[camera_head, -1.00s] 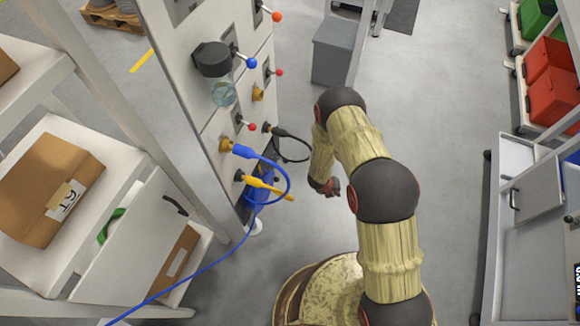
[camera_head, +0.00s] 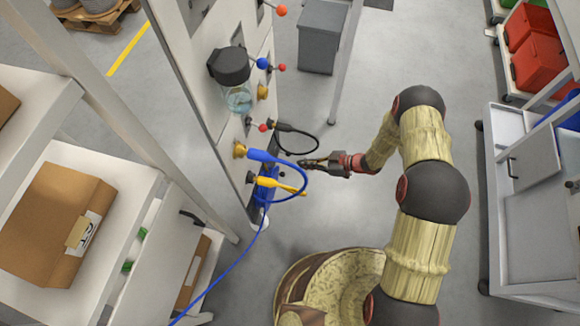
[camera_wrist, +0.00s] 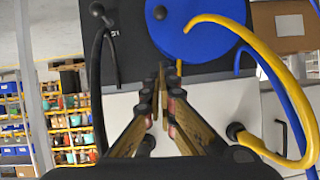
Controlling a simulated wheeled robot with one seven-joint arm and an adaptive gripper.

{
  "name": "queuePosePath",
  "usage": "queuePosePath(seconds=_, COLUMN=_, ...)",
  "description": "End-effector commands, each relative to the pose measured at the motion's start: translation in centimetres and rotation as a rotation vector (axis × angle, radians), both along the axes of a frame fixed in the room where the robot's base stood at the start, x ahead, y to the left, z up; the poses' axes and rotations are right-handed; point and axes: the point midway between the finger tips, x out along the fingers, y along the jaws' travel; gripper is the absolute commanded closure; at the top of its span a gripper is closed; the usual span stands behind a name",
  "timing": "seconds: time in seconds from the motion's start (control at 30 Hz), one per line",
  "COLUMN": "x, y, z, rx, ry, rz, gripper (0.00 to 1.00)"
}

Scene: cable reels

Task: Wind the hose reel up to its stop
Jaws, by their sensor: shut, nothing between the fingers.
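The blue hose reel (camera_head: 267,188) sits low on the white panel, partly hidden by cables in the head view. In the wrist view the reel (camera_wrist: 200,38) is a blue disc at the top, with a dark round knob (camera_wrist: 160,12) on its face. A blue hose (camera_head: 238,262) runs from the reel area down to the lower left. My gripper (camera_head: 303,163) is shut and empty, pointing left at the panel. In the wrist view my fingertips (camera_wrist: 163,72) show just below the disc; I cannot tell the gap in depth.
A yellow cable (camera_head: 290,187), a looped blue cable (camera_head: 285,157) and a black cable (camera_head: 305,131) stick out from the panel near my gripper. A shelf with a cardboard box (camera_head: 50,222) stands at left. A grey cart (camera_head: 540,215) stands at right.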

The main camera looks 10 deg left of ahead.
Motion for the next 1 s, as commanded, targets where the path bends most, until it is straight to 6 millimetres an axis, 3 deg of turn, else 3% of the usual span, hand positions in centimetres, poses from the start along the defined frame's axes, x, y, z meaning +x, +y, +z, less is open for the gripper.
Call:
queuePosePath(seconds=0.17, x=-0.1, y=1.6, z=-1.0, rx=-0.003, ry=0.004, rz=0.002, gripper=1.00)
queuePosePath(seconds=0.6, x=0.2, y=9.2, z=-4.7, rx=-0.004, ry=0.003, rz=0.005, gripper=1.00)
queuePosePath(seconds=0.8, x=0.0, y=8.4, z=-7.4, rx=-0.005, ry=0.003, rz=-0.001, gripper=1.00)
queuePosePath(seconds=1.0, x=-0.1, y=8.2, z=-8.2, rx=-0.004, ry=0.003, rz=0.000, gripper=1.00)
